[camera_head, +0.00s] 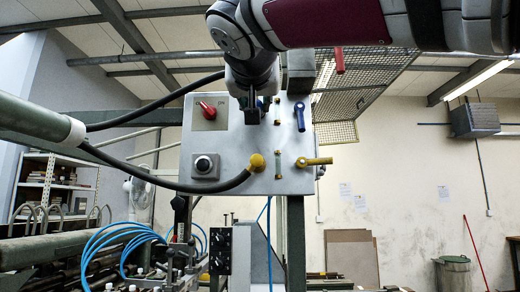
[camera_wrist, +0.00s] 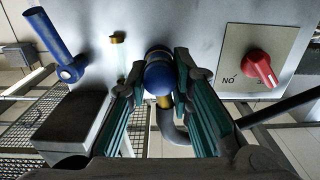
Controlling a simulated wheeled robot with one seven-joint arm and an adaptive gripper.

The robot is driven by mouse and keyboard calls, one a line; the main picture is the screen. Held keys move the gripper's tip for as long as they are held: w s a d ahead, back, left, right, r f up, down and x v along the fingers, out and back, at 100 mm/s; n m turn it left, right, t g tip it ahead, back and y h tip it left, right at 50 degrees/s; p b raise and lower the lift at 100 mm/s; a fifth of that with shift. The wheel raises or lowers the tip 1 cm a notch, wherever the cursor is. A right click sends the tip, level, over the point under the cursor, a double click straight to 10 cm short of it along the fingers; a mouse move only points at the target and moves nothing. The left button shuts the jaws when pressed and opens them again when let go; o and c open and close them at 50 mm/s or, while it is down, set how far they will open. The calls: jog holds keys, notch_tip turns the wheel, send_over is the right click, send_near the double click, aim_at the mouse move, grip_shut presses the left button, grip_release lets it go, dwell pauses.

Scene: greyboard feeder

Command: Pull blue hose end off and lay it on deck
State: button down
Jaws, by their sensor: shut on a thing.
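The blue hose end (camera_wrist: 160,76) sits between the two fingers of my gripper (camera_wrist: 163,95) in the wrist view, and they are shut on it. It is close to the grey panel (camera_wrist: 200,20); I cannot tell whether it is still seated on its port. A brass part shows below its blue cap, and a dark hose (camera_wrist: 173,128) bends away from it. In the head view my gripper (camera_head: 252,112) is in front of the panel (camera_head: 232,180) and hides most of the blue end. No clear deck surface can be made out.
A yellow hose end (camera_head: 256,162) is on the panel, with a blue lever (camera_head: 300,116), a yellow lever (camera_head: 314,162), a red knob (camera_head: 207,110) and a black button (camera_head: 204,165). Blue tubing (camera_head: 95,248) coils over machinery at lower left. A mesh guard (camera_head: 350,90) is behind.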

jog(key=shift+s, duration=0.1)
jog(key=shift+s+a+b, duration=0.1)
jog(key=shift+s+b, duration=0.5)
jog(key=shift+s, duration=2.3)
